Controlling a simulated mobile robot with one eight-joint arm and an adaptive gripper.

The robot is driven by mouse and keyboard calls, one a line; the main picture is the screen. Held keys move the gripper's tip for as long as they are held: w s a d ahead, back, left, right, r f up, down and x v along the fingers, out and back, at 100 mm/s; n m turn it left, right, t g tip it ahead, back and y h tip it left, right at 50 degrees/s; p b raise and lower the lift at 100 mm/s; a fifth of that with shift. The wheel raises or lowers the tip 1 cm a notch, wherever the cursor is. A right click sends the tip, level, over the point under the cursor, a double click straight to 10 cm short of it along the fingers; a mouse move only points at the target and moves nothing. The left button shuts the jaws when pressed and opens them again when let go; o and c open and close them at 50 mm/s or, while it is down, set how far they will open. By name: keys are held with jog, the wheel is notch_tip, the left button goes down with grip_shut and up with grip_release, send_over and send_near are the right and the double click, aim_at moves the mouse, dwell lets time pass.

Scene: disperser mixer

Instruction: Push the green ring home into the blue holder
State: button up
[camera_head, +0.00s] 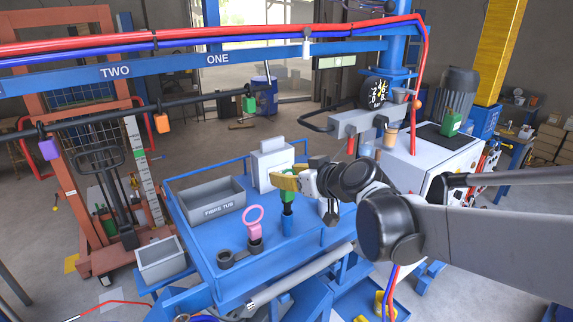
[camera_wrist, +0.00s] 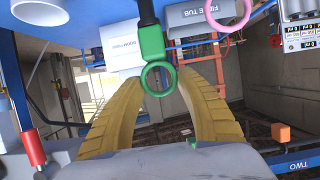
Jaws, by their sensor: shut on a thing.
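The green ring (camera_wrist: 157,58) sits between the two yellow fingertips of my gripper (camera_wrist: 158,84) in the wrist view, with a dark stem running up out of frame. In the head view the yellow fingers of my gripper (camera_head: 288,182) are at the top of the green ring's body (camera_head: 287,197), and my gripper is shut on it. The ring's body stands upright above the blue holder (camera_head: 287,226) on the blue table. The dark stem reaches down to the holder; I cannot tell how deep it sits. The fingers partly hide the ring loop in the head view.
Left of it, a pink ring (camera_head: 253,215) stands in a dark holder beside an empty dark holder (camera_head: 225,259). A grey tub (camera_head: 211,208) and white box (camera_head: 272,170) stand behind on the blue table (camera_head: 200,240). A rail edges the table; a white machine (camera_head: 425,160) is right.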

jog(key=shift+f+b, duration=1.45)
jog(key=shift+f, duration=0.3)
jog(key=o, duration=1.2)
jog(key=v, duration=1.2)
jog(key=s+d+f+m+g+h+b, duration=0.1)
jog(key=s+d+f+b, duration=0.3)
jog(key=f+b, duration=0.7)
jog(key=s+d+f+m+g+h+b, duration=0.1)
jog(key=s+d+f+m+h+b, duration=0.2)
jog(key=s+f+b, duration=0.5)
jog(key=s+d+f+m+g+h+b, duration=0.2)
jog(key=s+d+f+b, duration=0.3)
jog(key=f+b, duration=0.9)
jog(key=shift+s+f+m+h+b, duration=0.15)
jog(key=shift+f+h, duration=0.1)
jog(key=shift+f, duration=2.2)
jog(key=shift+s+f+m+h+b, duration=0.15)
jog(key=shift+f+h, duration=0.15)
jog(key=shift+f, duration=2.15)
jog(key=shift+s+f+m+h+b, duration=0.15)
jog(key=shift+f+h, duration=0.1)
jog(key=shift+f, duration=2.2)
